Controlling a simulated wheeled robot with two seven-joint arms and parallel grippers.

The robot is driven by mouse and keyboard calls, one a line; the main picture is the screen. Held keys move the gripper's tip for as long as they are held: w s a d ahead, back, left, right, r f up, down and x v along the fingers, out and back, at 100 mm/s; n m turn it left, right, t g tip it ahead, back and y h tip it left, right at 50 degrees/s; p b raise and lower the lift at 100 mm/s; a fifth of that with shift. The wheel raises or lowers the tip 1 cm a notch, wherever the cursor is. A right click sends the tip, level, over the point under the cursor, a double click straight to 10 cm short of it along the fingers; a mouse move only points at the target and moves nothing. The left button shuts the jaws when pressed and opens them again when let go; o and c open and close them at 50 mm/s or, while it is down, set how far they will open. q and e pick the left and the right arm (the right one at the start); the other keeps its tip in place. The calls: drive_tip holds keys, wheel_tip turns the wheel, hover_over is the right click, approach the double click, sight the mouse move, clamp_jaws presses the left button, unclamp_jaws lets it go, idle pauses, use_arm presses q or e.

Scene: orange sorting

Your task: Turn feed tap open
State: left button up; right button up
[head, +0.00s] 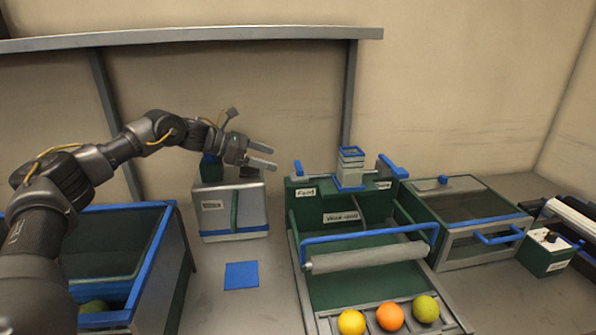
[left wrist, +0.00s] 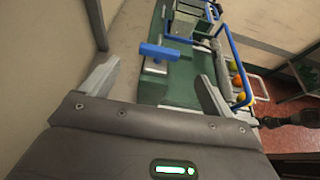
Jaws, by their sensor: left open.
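The feed tap (head: 298,168) is a small blue handle at the back left corner of the green sorting unit, above a label that reads "Feed". In the left wrist view the blue T-shaped handle (left wrist: 165,53) lies ahead of my fingers, roughly between their lines, and apart from them. My left gripper (head: 262,155) is open and empty, to the left of the tap with its fingers pointing right toward it. It also shows in the left wrist view (left wrist: 155,85). My right gripper is not seen in the head view.
A second blue handle (head: 393,166) is at the unit's back right. A blue bar (head: 370,233) spans the unit's middle. Fruit, including an orange (head: 390,316), lies at its front. A white and blue box (head: 230,212) stands left, and a lidded case (head: 468,225) right.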

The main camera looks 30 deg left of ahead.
sight(296, 166)
use_arm(q)
drive_tip(key=p+x, duration=0.1)
drive_tip(key=x, duration=0.9)
drive_tip(key=shift+p, duration=0.4)
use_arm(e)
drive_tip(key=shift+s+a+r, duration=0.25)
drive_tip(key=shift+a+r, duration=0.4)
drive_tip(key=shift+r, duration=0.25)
use_arm(q)
drive_tip(key=shift+c, duration=0.2)
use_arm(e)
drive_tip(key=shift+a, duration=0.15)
use_arm(q)
drive_tip(key=shift+c, duration=1.3)
drive_tip(key=c, duration=0.7)
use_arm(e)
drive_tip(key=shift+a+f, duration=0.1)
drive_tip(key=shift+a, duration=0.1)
